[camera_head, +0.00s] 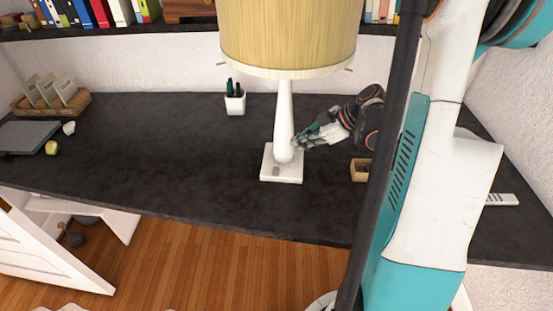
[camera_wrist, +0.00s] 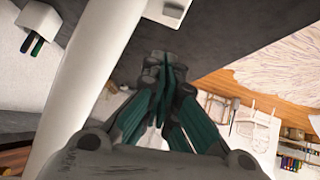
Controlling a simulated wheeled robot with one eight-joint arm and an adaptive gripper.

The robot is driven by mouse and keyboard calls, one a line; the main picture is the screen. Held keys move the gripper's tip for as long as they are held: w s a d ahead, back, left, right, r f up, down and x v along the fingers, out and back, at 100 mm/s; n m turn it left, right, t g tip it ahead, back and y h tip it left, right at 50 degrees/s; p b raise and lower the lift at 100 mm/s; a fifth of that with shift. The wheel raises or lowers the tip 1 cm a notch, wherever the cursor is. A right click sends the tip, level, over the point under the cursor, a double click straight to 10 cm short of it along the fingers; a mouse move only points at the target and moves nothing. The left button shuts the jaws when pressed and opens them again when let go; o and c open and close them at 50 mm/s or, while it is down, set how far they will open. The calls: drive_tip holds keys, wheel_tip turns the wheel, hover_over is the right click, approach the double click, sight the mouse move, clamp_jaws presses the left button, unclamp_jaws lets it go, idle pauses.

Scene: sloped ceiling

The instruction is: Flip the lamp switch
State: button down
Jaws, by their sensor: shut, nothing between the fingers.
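The lamp has a large yellow shade (camera_head: 290,35), a white stem (camera_head: 284,105) and a square white base (camera_head: 289,177) on the dark desk. A small grey switch (camera_head: 276,171) shows on the front of the base. My gripper (camera_head: 298,145) is shut and empty, just right of the lower stem and above the base. In the wrist view the stem (camera_wrist: 105,75) runs diagonally left of my gripper (camera_wrist: 162,70). The base with its switch (camera_wrist: 172,10) is at the top edge, beyond the fingertips. I cannot tell whether the fingers touch the stem.
A white pen cup (camera_head: 235,103) stands behind the lamp on the left. A small wooden box (camera_head: 360,170) is to the right, below my wrist. A grey laptop (camera_head: 27,137) and a wicker tray (camera_head: 75,102) are far left. The desk (camera_head: 170,150) left of the lamp is clear.

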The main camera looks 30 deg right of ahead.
drive_tip(key=b, duration=0.4)
hover_over(278, 170)
drive_tip(key=f, duration=0.7)
drive_tip(key=shift+s+a+f, duration=0.15)
drive_tip(key=shift+s+f, duration=0.05)
drive_tip(key=shift+w+d+f+b, duration=0.1)
drive_tip(key=shift+f+b, duration=0.1)
drive_tip(key=shift+f, duration=0.4)
drive_tip(key=shift+w+d+f+b, duration=0.1)
drive_tip(key=shift+f+b, duration=0.05)
drive_tip(key=shift+f, duration=1.1)
